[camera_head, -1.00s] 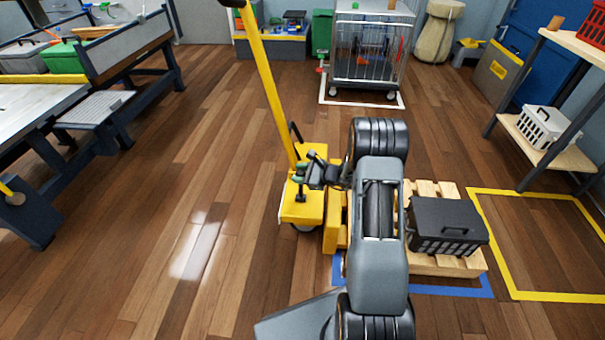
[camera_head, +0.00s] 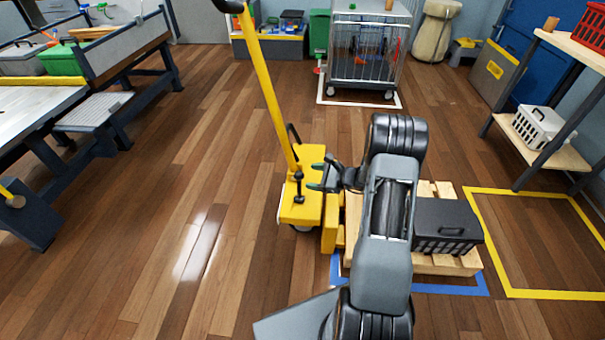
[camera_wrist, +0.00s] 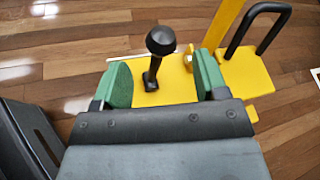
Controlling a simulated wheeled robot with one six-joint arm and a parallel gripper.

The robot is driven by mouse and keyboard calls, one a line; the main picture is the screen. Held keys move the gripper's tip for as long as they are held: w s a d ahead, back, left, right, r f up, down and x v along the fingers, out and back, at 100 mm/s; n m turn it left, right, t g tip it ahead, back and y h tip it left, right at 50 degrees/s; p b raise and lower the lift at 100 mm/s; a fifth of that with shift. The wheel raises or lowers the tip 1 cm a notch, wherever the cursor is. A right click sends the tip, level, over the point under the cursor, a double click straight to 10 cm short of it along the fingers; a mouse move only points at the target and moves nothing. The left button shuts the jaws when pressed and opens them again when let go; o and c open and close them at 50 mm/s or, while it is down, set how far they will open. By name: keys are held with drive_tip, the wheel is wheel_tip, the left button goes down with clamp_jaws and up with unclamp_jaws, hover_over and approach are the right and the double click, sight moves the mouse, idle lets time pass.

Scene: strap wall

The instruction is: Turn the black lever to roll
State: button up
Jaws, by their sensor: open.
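The black lever (camera_wrist: 154,62) is a short stick with a round knob, standing on the yellow base of a pallet jack (camera_wrist: 172,90). In the head view the lever (camera_head: 298,186) rises from the yellow base (camera_head: 301,209), below the long yellow handle (camera_head: 268,90). My gripper (camera_head: 322,176) is open just right of the lever, with its green fingertips toward it. In the wrist view my gripper (camera_wrist: 160,80) has one green finger on each side of the lever, with gaps on both sides. Contact with the lever does not show.
A wooden pallet (camera_head: 433,262) bearing a black crate (camera_head: 446,228) stands right of the jack, inside blue floor tape (camera_head: 440,290). A black loop (camera_wrist: 257,28) rises from the jack beside the lever. A wire cage cart (camera_head: 363,55) stands behind.

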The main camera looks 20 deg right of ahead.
drive_tip(key=p+v, duration=0.1)
drive_tip(key=v, duration=0.6)
drive_tip(key=shift+s+d+p, duration=0.15)
drive_tip(key=shift+s+p, duration=0.05)
drive_tip(key=shift+p, duration=0.1)
drive_tip(key=s+a+r+n+g+h+p, duration=0.1)
drive_tip(key=s+a+r+n+g+p, duration=0.25)
drive_tip(key=r, duration=0.55)
drive_tip(key=s+a+r+n+g+p, duration=0.15)
drive_tip(key=a+r+n+p, duration=0.25)
drive_tip(key=a+r+p, duration=0.4)
drive_tip(key=s+a+r+n+g+h+p, duration=0.1)
drive_tip(key=s+a+r+n+g+p, duration=0.2)
drive_tip(key=r, duration=0.6)
drive_tip(key=s+a+r+n+t+h+p, duration=0.1)
drive_tip(key=s+r+n+h+p, duration=0.3)
drive_tip(key=r+p, duration=0.4)
drive_tip(key=s+a+r+n+h+p, duration=0.1)
drive_tip(key=s+r+n+h+p, duration=0.3)
drive_tip(key=r, duration=1)
drive_tip(key=s+n+p, duration=0.2)
drive_tip(key=n+p, duration=0.2)
drive_tip(key=shift+s+r+t, duration=0.2)
drive_tip(key=shift+r+t, duration=0.2)
